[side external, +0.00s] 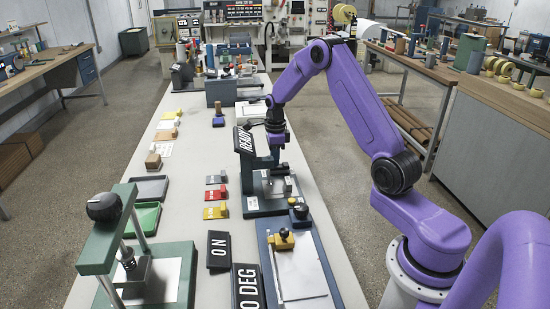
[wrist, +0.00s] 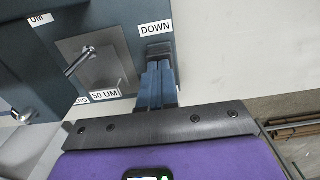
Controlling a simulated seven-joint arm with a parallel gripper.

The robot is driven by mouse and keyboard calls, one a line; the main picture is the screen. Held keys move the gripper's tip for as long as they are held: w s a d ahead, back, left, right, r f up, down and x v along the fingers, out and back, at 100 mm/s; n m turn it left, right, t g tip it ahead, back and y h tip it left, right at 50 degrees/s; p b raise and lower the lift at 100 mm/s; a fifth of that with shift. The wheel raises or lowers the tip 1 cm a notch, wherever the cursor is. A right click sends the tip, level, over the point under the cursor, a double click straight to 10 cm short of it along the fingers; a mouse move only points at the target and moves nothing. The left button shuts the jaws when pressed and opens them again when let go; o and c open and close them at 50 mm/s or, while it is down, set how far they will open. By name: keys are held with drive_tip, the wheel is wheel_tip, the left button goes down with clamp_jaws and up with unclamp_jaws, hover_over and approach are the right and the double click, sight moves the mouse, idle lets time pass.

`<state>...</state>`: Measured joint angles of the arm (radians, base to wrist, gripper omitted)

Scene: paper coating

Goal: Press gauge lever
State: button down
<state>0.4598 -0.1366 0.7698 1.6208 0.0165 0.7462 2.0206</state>
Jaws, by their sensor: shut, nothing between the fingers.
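The gauge (side external: 262,170) is a dark teal stand with a READY sign (side external: 245,140), to the right of the middle of the bench. My gripper (side external: 276,150) is shut and points down at the gauge's upper right side. In the wrist view its blue-grey fingers (wrist: 157,82) are together and empty, with their tips at a dark block (wrist: 159,50) just below a DOWN label (wrist: 156,29). I cannot tell whether they touch this block, or whether it is the lever. A metal rod with a round end (wrist: 78,61) stands over a grey plate left of the fingers.
A 50 UM label (wrist: 105,94) lies left of the fingers. Grey, red and yellow blocks (side external: 216,195) sit left of the gauge. The bench's left strip is partly clear.

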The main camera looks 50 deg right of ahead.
drive_tip(key=shift+w+a+f+g, duration=0.1)
drive_tip(key=shift+a+f+g, duration=0.1)
drive_tip(key=shift+f+g, duration=0.1)
drive_tip(key=shift+d+h, duration=0.15)
drive_tip(key=shift+h, duration=0.15)
drive_tip(key=shift+s, duration=0.2)
drive_tip(key=shift+s+d+r, duration=0.1)
drive_tip(key=shift+s+d, duration=0.55)
drive_tip(key=shift+d, duration=0.1)
wheel_tip(320, 180, up, 14)
drive_tip(key=w, duration=0.1)
drive_tip(key=shift+a+r, duration=0.2)
drive_tip(key=shift+a, duration=0.2)
